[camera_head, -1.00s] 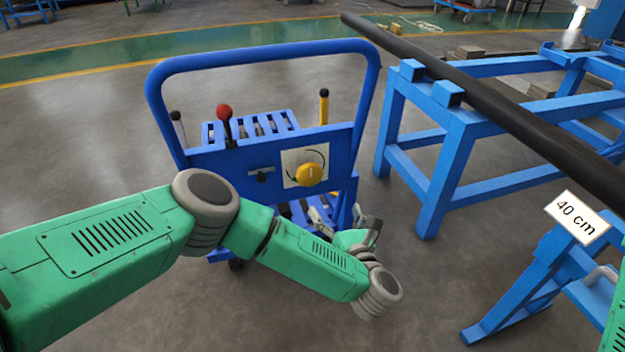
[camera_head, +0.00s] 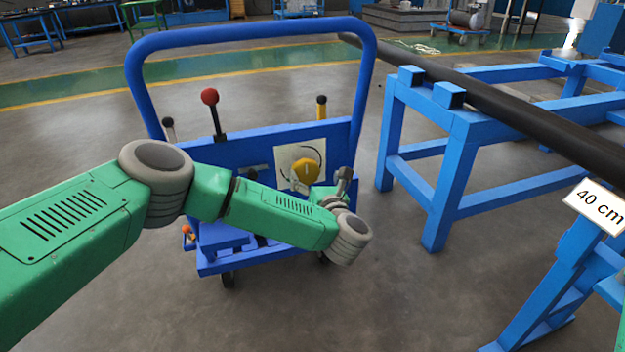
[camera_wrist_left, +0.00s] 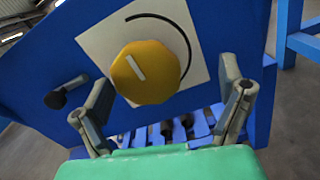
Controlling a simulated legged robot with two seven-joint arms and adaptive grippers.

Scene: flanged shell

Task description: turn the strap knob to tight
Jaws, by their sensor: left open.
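The strap knob (camera_head: 304,171) is yellow and round, on a white plate (camera_head: 286,158) with a black curved arc, on the blue cart's panel. In the left wrist view the knob (camera_wrist_left: 146,73) shows a pale line, slanting from upper left to lower right. My left gripper (camera_head: 343,185) is just in front of the panel, to the lower right of the knob in the head view. In the wrist view its two fingers (camera_wrist_left: 165,88) are spread wide, with the knob between and beyond them, and nothing held. I see no contact. My right gripper is out of view.
The blue cart has a tall handle (camera_head: 240,32), a red-topped lever (camera_head: 210,98) and a yellow lever (camera_head: 321,108). A small black handle (camera_wrist_left: 64,96) is left of the knob. A blue stand (camera_head: 455,150) with a long black bar (camera_head: 520,122) is right.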

